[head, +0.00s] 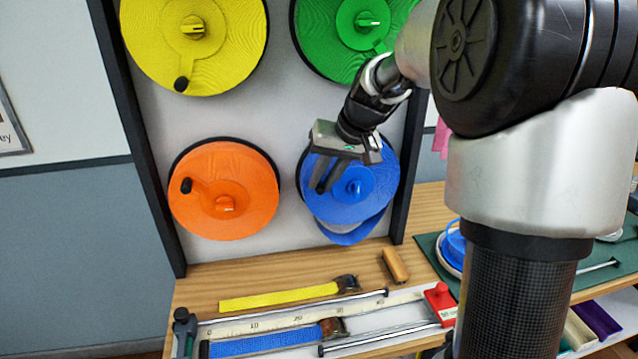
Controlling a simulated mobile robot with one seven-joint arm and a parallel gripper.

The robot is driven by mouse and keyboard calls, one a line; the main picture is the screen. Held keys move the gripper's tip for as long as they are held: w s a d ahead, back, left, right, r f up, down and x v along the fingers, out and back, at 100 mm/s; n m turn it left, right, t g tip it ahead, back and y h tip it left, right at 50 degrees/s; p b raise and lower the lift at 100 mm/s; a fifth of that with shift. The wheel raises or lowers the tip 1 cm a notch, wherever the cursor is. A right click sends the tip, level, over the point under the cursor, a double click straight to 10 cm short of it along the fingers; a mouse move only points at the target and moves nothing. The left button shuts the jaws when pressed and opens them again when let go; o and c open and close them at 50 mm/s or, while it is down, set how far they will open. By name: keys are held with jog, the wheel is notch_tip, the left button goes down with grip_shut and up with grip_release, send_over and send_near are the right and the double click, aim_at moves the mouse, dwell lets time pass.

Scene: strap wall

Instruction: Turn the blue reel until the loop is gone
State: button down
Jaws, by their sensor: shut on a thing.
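The blue reel (368,200) is mounted at the lower right of the wall board. A blue loop of strap (346,237) hangs slack below its lower edge. My gripper (324,186) is at the upper left of the reel's face, in front of it. It is shut on the reel's crank handle, which the fingers hide. The blue hub (354,188) shows right of the fingers. My wrist covers the reel's upper edge.
The yellow reel (220,50), the green reel (345,45) and the orange reel (235,205) share the board (285,120). The bench below holds a yellow strap (278,297), a blue strap (264,341), a ruler (262,322), a wooden block (395,265) and a red block (440,301). A dark frame post (409,170) stands right of the reel.

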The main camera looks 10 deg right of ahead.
jog(key=d+r+m+y+b, duration=0.1)
jog(key=d+r+y, duration=0.3)
jog(key=d+y, duration=0.1)
jog(key=shift+b, duration=0.4)
jog(key=shift+d+f, duration=0.1)
dwell(0.4)
jog(key=c, duration=1.6)
grip_release()
jog(key=shift+d, duration=0.1)
jog(key=shift+c, duration=0.2)
jog(key=p+v, duration=0.1)
jog(key=v, duration=1.6)
jog(key=shift+s+d+f+p, duration=0.2)
jog(key=shift+s+d+p, duration=0.05)
jog(key=shift+s+p, duration=0.1)
